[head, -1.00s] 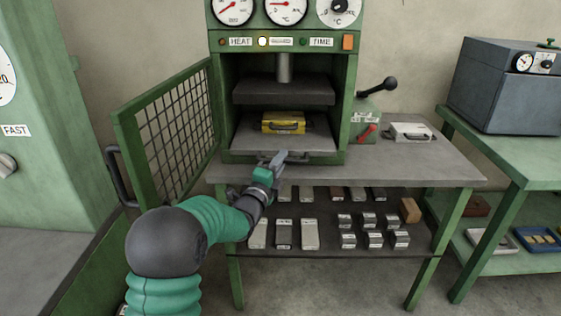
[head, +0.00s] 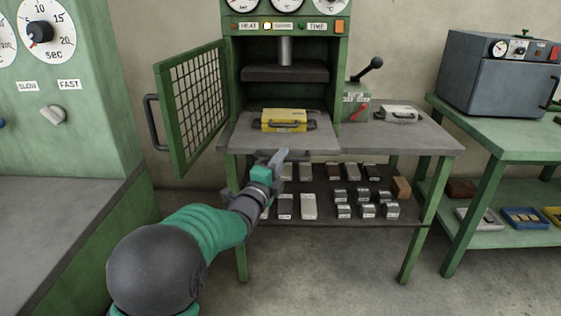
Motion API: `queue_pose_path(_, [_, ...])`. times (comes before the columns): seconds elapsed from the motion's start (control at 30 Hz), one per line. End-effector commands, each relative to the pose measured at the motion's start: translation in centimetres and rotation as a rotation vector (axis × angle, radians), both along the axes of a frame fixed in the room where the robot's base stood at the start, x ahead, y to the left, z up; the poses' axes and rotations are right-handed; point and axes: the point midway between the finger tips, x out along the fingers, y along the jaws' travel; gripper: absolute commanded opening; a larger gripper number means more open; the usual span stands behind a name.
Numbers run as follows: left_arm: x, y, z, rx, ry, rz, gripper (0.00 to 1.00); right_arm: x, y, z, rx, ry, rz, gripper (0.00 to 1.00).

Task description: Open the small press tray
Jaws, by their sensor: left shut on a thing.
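The small press tray (head: 245,137) is a flat grey plate at the bottom of the green press. It stands out of the press opening toward me. A yellow mould (head: 284,126) with a dark handle sits on it. My left gripper (head: 276,158) is at the tray's front edge, shut on its handle, which the fingers mostly hide. My right gripper is not in view.
The green mesh door (head: 193,106) of the press is swung open at left. The grey tabletop (head: 425,135) carries a lever unit and a pale mould (head: 398,114) at right. Several labelled blocks lie on the lower shelf (head: 375,220).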

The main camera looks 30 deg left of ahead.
Motion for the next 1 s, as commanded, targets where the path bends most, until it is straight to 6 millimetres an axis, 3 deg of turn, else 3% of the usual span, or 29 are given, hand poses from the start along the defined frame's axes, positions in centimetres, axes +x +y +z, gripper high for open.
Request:
queue_pose_path(0.53, [-0.34,-0.47,-0.52,-0.003,0.011,-0.004,0.00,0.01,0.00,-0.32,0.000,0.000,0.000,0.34])
queue_pose_path(0.57, [-0.33,-0.47,-0.52,-0.003,0.011,-0.004,0.15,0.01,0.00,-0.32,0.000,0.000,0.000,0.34])
queue_pose_path(0.7, [-0.35,-0.41,-0.39,-0.003,0.008,-0.004,0.34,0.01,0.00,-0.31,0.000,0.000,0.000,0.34])
queue_pose_path(1.0, [-0.52,-0.27,-0.08,-0.001,0.002,0.000,0.34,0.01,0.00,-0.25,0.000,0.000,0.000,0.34])
